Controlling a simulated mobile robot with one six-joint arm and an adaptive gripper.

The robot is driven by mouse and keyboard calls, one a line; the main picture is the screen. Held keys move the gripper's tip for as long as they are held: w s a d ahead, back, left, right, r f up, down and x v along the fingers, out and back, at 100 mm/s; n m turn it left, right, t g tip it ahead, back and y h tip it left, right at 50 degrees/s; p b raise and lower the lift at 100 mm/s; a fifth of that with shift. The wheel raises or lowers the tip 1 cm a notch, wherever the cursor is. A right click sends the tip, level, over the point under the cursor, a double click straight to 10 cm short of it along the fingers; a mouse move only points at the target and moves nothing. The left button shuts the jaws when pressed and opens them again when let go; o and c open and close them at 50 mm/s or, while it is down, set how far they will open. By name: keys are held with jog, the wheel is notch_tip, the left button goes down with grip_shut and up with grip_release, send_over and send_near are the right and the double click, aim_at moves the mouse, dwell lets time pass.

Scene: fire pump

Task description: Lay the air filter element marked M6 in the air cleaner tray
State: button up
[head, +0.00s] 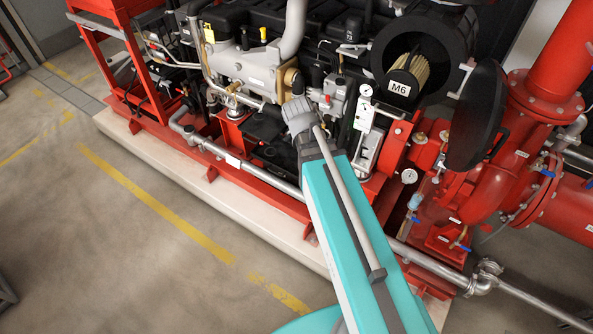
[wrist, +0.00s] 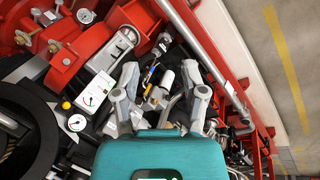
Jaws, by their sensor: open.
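The air filter element (head: 408,75) is a pale pleated cylinder with a white M6 label. In the head view it sits inside the round black air cleaner housing (head: 380,52), whose mouth is open. The round black lid (head: 478,115) hangs open to the right of the mouth. My gripper (wrist: 158,75) is open and empty in the wrist view, with engine parts behind its fingers. My arm reaches over the engine's front in the head view, left of and below the element; the fingers cannot be made out there. I cannot make out a separate tray.
Gauges and a white tag (head: 364,114) stand between my arm and the housing. Red pump pipes (head: 545,90) crowd the right. The red base frame (head: 255,190) and silver pipe run along the front. The floor (head: 120,240) at left is clear.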

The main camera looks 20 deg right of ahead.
jog(key=s+a+f+y, duration=0.1)
jog(key=s+a+y, duration=0.2)
jog(key=a, duration=0.4)
jog(key=shift+s+a+y, duration=0.2)
jog(key=shift+s+y, duration=0.1)
jog(key=shift+s, duration=0.05)
dwell(0.7)
